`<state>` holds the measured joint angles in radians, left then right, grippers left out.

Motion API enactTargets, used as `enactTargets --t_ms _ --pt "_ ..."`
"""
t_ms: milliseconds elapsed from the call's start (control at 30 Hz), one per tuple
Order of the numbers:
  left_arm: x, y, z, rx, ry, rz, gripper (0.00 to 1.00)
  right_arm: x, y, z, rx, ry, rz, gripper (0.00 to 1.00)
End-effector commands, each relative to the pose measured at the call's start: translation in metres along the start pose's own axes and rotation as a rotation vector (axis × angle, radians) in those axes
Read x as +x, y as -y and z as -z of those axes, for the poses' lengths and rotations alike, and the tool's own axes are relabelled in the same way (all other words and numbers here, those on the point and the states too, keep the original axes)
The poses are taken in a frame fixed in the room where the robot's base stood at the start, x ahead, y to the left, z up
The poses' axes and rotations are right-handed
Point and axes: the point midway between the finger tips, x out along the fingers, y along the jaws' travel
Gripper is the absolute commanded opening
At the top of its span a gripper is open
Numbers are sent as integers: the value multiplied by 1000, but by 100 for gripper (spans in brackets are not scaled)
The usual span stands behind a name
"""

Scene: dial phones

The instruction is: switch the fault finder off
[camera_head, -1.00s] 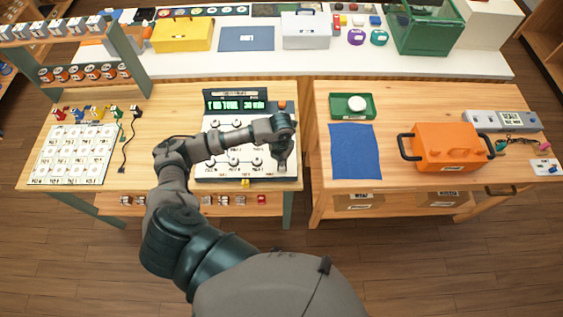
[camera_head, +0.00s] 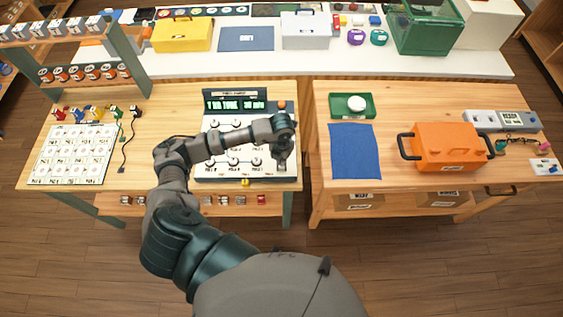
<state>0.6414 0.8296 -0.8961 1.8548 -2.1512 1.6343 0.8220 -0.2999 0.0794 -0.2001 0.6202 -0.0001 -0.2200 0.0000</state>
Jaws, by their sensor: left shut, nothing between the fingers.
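The fault finder appears to be the pale panel (camera_head: 213,168) with rows of round knobs and a dark display box (camera_head: 236,101) at its back, on the left wooden table. The display shows lit green text, too blurred to read fully. An orange part (camera_head: 281,105) sits at the panel's back right corner. My left arm reaches across the panel. My left gripper (camera_head: 281,168) is shut and empty, pointing down at the panel's right side; I cannot tell whether it touches. The arm and gripper hide part of the panel, including whatever lies under the fingertips. My right gripper is not in view.
A white card grid (camera_head: 72,155) and coloured plugs (camera_head: 95,113) lie left of the panel. A small yellow piece (camera_head: 245,183) is at its front edge. The right table holds a blue cloth (camera_head: 352,152), an orange toolbox (camera_head: 447,148) and a green tray (camera_head: 339,113).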

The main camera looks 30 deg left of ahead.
Motion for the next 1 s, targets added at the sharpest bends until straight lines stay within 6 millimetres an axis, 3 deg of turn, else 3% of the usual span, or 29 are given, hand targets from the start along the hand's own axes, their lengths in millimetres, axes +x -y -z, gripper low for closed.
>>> enactTargets --t_ms 1000 --pt "16 0 0 0 0 0 0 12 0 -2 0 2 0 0"
